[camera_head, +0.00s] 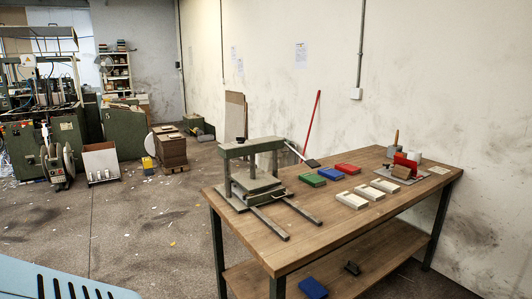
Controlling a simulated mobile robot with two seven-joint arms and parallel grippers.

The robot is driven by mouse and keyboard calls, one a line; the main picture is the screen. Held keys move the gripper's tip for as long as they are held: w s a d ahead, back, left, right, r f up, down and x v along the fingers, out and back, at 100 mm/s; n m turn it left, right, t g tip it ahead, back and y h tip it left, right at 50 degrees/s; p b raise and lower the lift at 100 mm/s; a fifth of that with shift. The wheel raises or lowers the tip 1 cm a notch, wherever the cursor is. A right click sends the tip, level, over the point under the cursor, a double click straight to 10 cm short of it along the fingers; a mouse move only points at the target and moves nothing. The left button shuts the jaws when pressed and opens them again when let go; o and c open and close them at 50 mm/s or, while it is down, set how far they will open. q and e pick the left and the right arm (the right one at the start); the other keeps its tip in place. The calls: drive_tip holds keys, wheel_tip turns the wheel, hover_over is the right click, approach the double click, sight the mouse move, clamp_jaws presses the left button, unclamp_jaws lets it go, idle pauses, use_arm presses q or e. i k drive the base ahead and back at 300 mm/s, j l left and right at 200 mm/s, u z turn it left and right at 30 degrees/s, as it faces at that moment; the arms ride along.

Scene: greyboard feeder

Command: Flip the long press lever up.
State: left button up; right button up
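A grey-green press (252,150) stands on the left part of the wooden table (330,228). It has a crossbeam on top, a flat plate under it and two bars reaching toward the front. A thin pale lever (295,152) slopes down to the right from the press's right side and ends in a dark grip (313,163). The lever's joint at the press is too small to make out. Neither of my grippers is in view, and nothing touches the lever.
Green, blue and red boxes (348,168) and several cream boxes (352,200) lie right of the press. A red block device (404,166) stands at the table's far right. A red pole (312,120) rises behind the table. Floor left of the table is mostly clear.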

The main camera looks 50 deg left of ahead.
sight(313, 164)
drive_tip(key=u, duration=1.3)
drive_tip(key=i+j+z, duration=0.3)
drive_tip(key=i, duration=0.25)
drive_tip(key=i+j+z, duration=0.35)
drive_tip(key=i+j, duration=0.15)
drive_tip(key=j, duration=0.1)
